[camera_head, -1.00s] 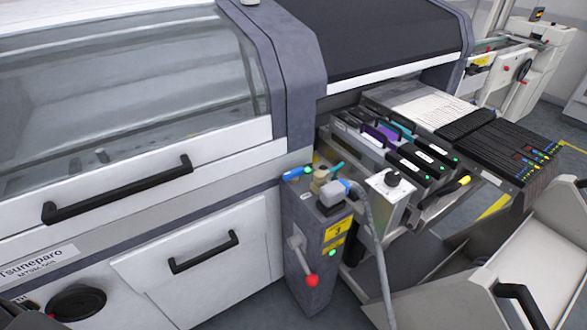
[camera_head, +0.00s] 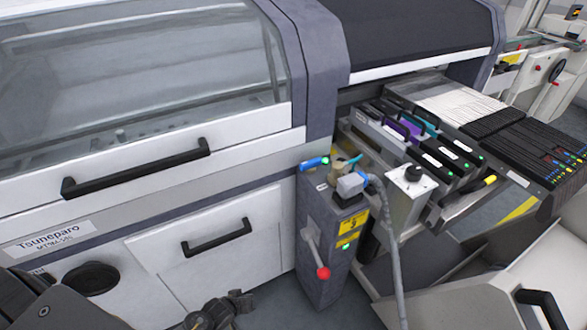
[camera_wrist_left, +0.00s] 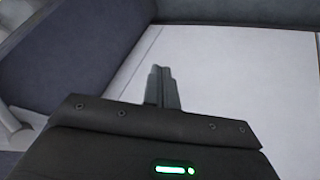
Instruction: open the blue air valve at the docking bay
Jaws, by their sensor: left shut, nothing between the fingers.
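The docking bay post (camera_head: 318,225) is a dark grey box in front of the machine. My left gripper (camera_head: 240,298) is at the bottom of the head view, below and left of the post, apart from the valve. Its fingers are closed together and empty in the left wrist view (camera_wrist_left: 162,86). My right gripper is out of view.
A lever with a red knob (camera_head: 323,272) sticks out of the post's front. A grey hose (camera_head: 396,260) hangs to its right. The machine's black door handle (camera_head: 217,237) is left of the post. A feeder trolley (camera_head: 545,262) stands at the right.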

